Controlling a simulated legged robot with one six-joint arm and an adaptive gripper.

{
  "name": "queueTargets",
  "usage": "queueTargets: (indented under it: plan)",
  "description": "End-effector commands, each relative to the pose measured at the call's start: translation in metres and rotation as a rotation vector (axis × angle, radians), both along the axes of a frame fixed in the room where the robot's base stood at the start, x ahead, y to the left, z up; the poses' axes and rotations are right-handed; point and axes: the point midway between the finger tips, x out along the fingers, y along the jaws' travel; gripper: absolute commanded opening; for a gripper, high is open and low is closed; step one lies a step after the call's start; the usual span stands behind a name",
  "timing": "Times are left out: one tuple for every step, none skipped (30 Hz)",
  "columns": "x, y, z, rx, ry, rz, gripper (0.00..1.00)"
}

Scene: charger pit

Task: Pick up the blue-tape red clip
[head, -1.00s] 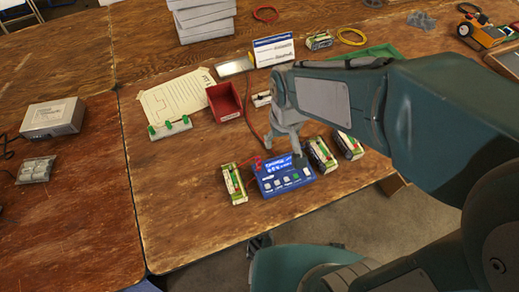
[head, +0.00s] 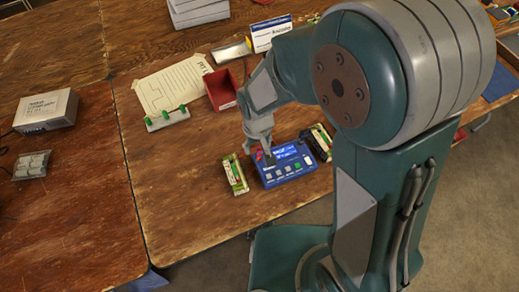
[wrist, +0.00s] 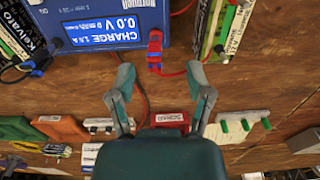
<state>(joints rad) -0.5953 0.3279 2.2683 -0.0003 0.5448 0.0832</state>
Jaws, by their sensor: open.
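The blue-tape red clip (wrist: 155,50) is upright in the wrist view, beside the charger's edge, with a red lead running from it. In the head view a bit of red clip (head: 258,155) shows at the charger's back left corner, partly hidden by my gripper. The blue charger (wrist: 100,28) has a lit screen reading CHARGE and 0.0 V; it also shows in the head view (head: 297,174). My gripper (wrist: 160,76) is open and empty, its two fingers apart, with the clip just beyond and between the fingertips. In the head view my gripper (head: 264,148) is above the clip.
A battery pack (head: 235,175) stands left of the charger and another (head: 317,142) right of it. A red bin (head: 221,88), a paper sheet (head: 172,82) and a rack of green clips (head: 168,118) lie farther back. Bare wood is free at front left.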

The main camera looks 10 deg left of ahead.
Motion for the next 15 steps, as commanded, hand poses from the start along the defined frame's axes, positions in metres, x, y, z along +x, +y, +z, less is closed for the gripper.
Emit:
queueTargets:
  plan:
    - [0.001,-0.002,-0.008,-0.002,0.004,-0.002,0.66]
    - [0.002,-0.003,-0.013,-0.003,0.005,-0.002,0.66]
    - [0.003,-0.004,-0.019,-0.003,0.005,-0.002,0.66]
    - [0.004,-0.005,-0.024,-0.003,0.005,-0.002,0.66]
    - [0.004,-0.005,-0.028,-0.003,0.005,-0.002,0.66]
    - [0.004,-0.005,-0.034,-0.002,0.004,-0.001,0.66]
    - [0.004,-0.006,-0.037,-0.002,0.004,-0.001,0.66]
    - [0.004,-0.006,-0.039,-0.001,0.003,-0.001,0.66]
    - [0.004,-0.006,-0.042,0.000,0.002,-0.001,0.66]
    - [0.004,-0.006,-0.043,0.000,0.002,-0.001,0.66]
    - [0.004,-0.006,-0.044,0.000,0.002,-0.001,0.66]
    - [0.004,-0.006,-0.045,0.001,0.002,-0.001,0.66]
    - [0.004,-0.006,-0.045,0.001,0.002,-0.001,0.66]
    - [0.004,-0.006,-0.045,0.001,0.000,-0.001,0.66]
    - [0.004,-0.006,-0.045,0.001,0.000,-0.001,0.66]
